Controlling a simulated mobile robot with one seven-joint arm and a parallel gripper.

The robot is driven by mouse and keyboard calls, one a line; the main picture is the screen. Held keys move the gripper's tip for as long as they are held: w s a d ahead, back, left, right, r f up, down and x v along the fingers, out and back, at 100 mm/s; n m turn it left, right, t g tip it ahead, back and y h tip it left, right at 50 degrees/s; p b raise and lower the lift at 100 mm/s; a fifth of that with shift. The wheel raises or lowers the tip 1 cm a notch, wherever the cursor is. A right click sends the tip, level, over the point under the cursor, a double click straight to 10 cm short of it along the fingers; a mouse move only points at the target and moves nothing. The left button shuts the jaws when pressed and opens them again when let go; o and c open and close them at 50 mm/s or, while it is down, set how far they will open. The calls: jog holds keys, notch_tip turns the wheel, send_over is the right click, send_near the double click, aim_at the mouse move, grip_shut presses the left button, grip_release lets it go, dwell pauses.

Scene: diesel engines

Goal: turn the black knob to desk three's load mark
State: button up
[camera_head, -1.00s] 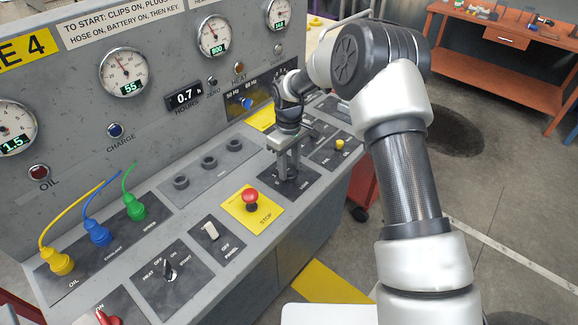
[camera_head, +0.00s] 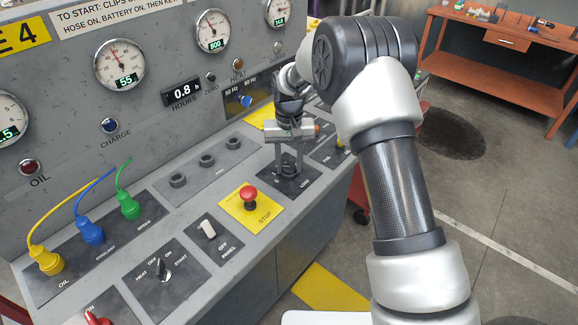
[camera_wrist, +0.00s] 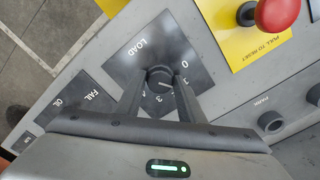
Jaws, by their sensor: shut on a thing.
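The black knob (camera_wrist: 159,80) shows in the wrist view between the fingertips of my gripper (camera_wrist: 157,84), which is shut on it. It sits on a dark plate (camera_wrist: 152,50) lettered LOAD, with marks 0, 1, 3 and others partly hidden by the fingers. A pale line on the knob points toward the right side, near the 1. In the head view my gripper (camera_head: 290,170) reaches down onto the LOAD plate (camera_head: 303,184), and the knob is hidden behind the fingers.
A red STOP button (camera_head: 249,195) on a yellow plate stands just left of the gripper. Gauges (camera_head: 119,63) line the upright panel. The sign at the upper left ends in E 4 (camera_head: 20,34).

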aim_at(289, 167)
jog(key=m, duration=0.6)
jog(key=shift+b, duration=0.35)
jog(key=shift+m, duration=0.4)
jog(key=o, duration=1)
jog(key=shift+o, duration=0.2)
notch_tip(289, 167, up, 18)
jog(key=shift+f+p, duration=0.25)
jog(key=shift+p, duration=0.05)
